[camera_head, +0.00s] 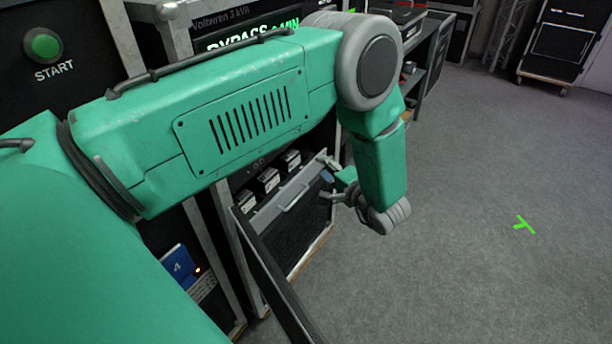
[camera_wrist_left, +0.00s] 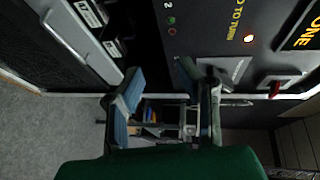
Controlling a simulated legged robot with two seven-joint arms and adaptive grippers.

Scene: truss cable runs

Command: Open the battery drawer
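The battery drawer (camera_head: 297,234) stands pulled out of the rack, with its dark front and a grey bar handle (camera_head: 296,194) along the upper part. Several batteries (camera_head: 268,180) with white labels show behind the front; some also show in the left wrist view (camera_wrist_left: 88,14). My left gripper (camera_head: 332,182) is at the far end of the drawer front, near its upper corner. In the left wrist view its two blue-padded fingers (camera_wrist_left: 172,84) are apart with nothing between them, and the drawer is to their left. Whether a finger touches the drawer I cannot tell. My right gripper is out of view.
A dark panel (camera_head: 277,285) with a metal edge sticks out in front of the drawer. A blue tag marked 4 (camera_head: 176,262) is at lower left. A green START button (camera_head: 43,45) is above. Grey floor (camera_head: 460,250) to the right is clear, with a green mark (camera_head: 524,224).

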